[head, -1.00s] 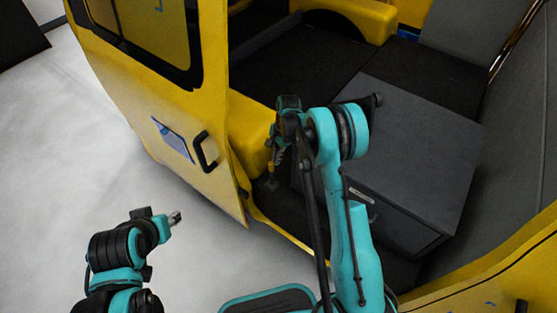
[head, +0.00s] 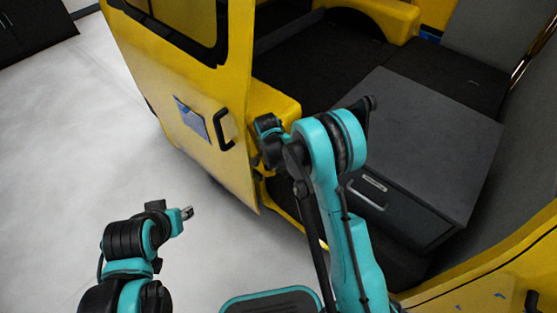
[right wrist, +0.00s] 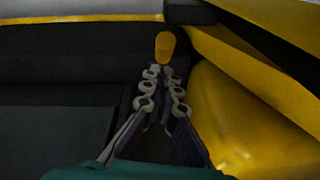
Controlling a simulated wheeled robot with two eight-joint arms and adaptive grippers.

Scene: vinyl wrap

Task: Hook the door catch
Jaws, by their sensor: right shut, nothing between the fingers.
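The yellow vehicle door (head: 225,165) stands open at the left of the head view, with a black handle (head: 222,130) near its edge. A small yellow rounded knob (right wrist: 165,47) shows just beyond my right fingertips in the right wrist view. It may be part of the door catch, but I cannot tell. My right gripper (right wrist: 163,76) is shut and empty, its tips close to the knob; contact is unclear. In the head view my arm and the door edge mostly hide that gripper. My left gripper (head: 188,212) hangs over the floor, apart from the door; its finger gap is too small to judge.
A dark grey cabinet (head: 430,140) with a drawer handle stands inside the vehicle, right of my right arm. A yellow panel (right wrist: 235,115) lies close along the right side of my right gripper. The pale floor (head: 70,150) at the left is clear.

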